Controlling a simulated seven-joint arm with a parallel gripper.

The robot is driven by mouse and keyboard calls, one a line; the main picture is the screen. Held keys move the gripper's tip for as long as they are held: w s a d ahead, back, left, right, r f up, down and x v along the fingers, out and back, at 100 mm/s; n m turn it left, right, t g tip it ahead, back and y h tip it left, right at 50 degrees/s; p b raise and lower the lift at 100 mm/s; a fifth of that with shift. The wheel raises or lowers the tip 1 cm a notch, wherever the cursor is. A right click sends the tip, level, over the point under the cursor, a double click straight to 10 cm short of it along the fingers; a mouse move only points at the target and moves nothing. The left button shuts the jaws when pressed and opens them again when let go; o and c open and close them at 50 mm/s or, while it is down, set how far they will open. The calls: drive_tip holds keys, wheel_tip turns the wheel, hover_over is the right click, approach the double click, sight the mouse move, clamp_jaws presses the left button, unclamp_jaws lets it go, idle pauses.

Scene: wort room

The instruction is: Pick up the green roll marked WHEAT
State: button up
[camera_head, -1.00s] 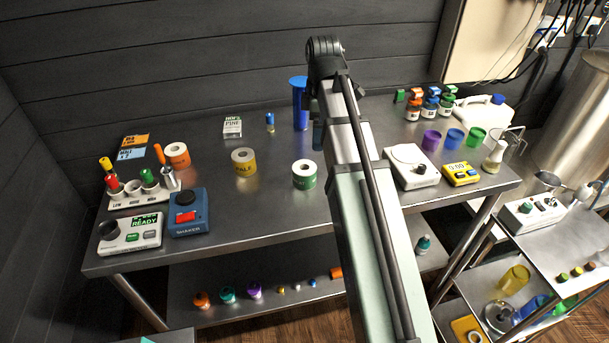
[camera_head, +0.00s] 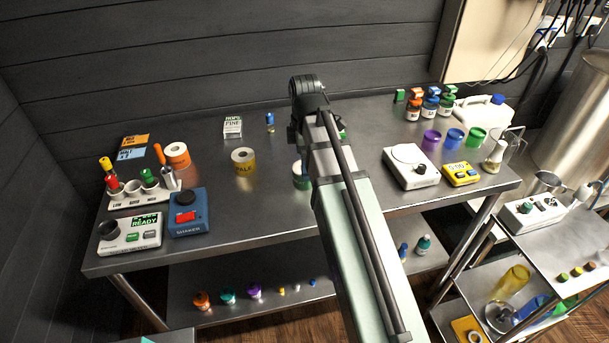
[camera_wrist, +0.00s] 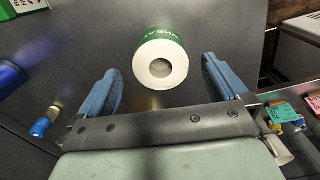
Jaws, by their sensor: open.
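The green roll (camera_wrist: 160,37) stands on the steel table in the upper middle of the wrist view, its white top and centre hole facing the camera. Part of its dark lettering shows on the green band. In the head view the roll (camera_head: 299,180) is partly hidden by my arm. My gripper (camera_wrist: 161,70) is open, its two blue fingers pointing toward the roll, one on each side. The roll lies between and slightly beyond the fingertips; I see no contact. In the head view my arm hides the fingers.
A yellow roll (camera_head: 243,162) and an orange roll (camera_head: 177,154) stand to the left. A blue shaker (camera_head: 188,215) and a white tube rack (camera_head: 140,193) are further left. A white scale (camera_head: 409,167) stands to the right. The table between the yellow and green rolls is clear.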

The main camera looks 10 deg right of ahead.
drive_tip(key=shift+f, duration=2.85)
drive_tip(key=shift+c, duration=0.5)
drive_tip(key=c, duration=1)
